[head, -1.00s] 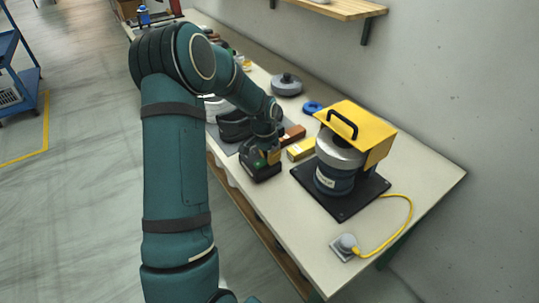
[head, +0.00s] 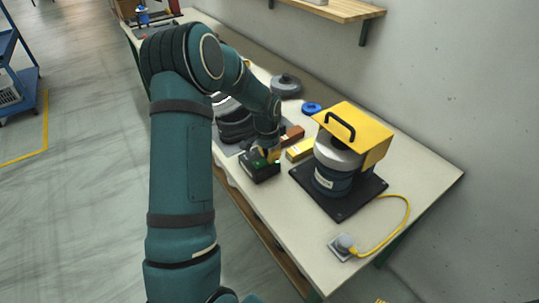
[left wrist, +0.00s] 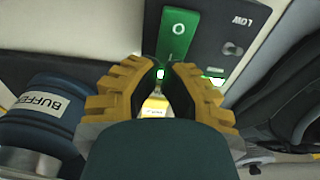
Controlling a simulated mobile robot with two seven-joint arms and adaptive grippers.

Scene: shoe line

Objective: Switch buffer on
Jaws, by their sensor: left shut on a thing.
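The buffer (head: 333,182) is a dark blue motor with a grey top under a yellow guard, on a black plate. Its BUFFER label (left wrist: 42,104) shows in the left wrist view. A dark control box (head: 262,174) stands left of it, near the bench's front edge. The box's green switch (left wrist: 177,36), marked O, shows in the left wrist view. My left gripper (head: 270,152) is at the box, its fingertips (left wrist: 165,70) close together at the switch's lower end and shut on it. They partly hide the switch. A small green light (left wrist: 216,72) glows beside a finger. My right gripper is out of view.
A yellow cable (head: 400,225) runs from the buffer to a grey socket (head: 343,246). A yellow box (head: 300,149), a brown block (head: 292,135) and a blue ring (head: 312,108) lie behind the control box. A dark shoe (head: 236,124) lies left.

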